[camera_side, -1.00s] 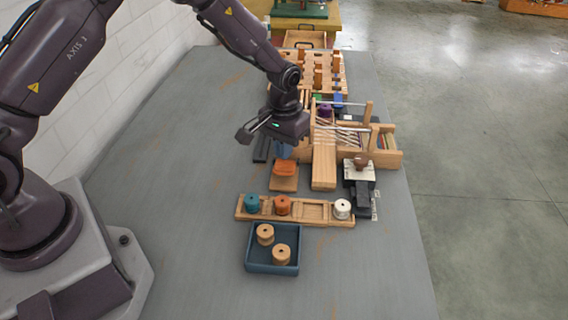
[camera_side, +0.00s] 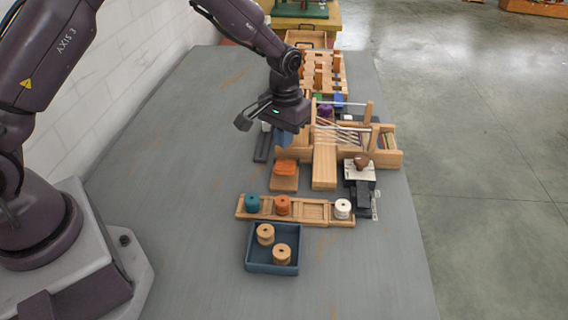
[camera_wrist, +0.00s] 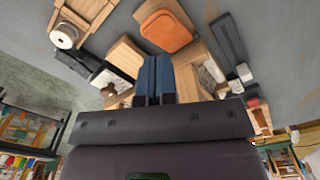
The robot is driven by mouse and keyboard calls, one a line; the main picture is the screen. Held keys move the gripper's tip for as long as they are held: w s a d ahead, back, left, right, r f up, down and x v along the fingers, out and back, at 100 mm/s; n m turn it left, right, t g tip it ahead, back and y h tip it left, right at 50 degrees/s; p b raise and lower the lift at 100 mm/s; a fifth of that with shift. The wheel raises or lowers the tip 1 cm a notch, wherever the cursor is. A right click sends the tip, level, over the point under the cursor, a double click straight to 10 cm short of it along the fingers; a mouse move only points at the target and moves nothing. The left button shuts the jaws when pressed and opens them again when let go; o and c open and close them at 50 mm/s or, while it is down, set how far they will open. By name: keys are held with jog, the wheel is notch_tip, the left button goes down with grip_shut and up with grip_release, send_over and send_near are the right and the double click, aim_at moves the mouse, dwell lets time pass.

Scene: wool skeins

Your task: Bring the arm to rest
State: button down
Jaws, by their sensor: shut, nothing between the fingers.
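My gripper (camera_side: 284,138) hangs above the table (camera_side: 180,150), over the near left side of the wooden winding device. Its two blue fingers (camera_wrist: 154,80) are together with nothing between them in the wrist view. An orange skein (camera_side: 286,168) lies on a small wooden block (camera_side: 284,184) just in front of and below the gripper. The orange skein also shows beyond the fingertips in the wrist view (camera_wrist: 166,31). The gripper is apart from it.
A wooden rack (camera_side: 316,221) holds teal (camera_side: 252,202), orange (camera_side: 282,205) and white (camera_side: 342,208) spools. A blue tray (camera_side: 273,268) with two bare wooden spools stands in front. A wooden frame (camera_side: 384,158) with pegs and a black-and-white stamp-like device (camera_side: 361,176) stand at right. The table's left is clear.

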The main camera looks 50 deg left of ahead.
jog(key=shift+s+f+m+g, duration=0.15)
jog(key=shift+s+f, duration=0.05)
jog(key=shift+s, duration=0.25)
jog(key=shift+s+f+m+g, duration=0.15)
jog(key=shift+s+f, duration=0.05)
jog(key=shift+s, duration=0.25)
jog(key=s+a+r+m+t, duration=0.1)
jog(key=s+r+t, duration=0.5)
jog(key=s+r, duration=1.8)
jog(key=shift+a+r+m, duration=0.15)
jog(key=shift+r+m, duration=0.1)
jog(key=shift+m, duration=0.45)
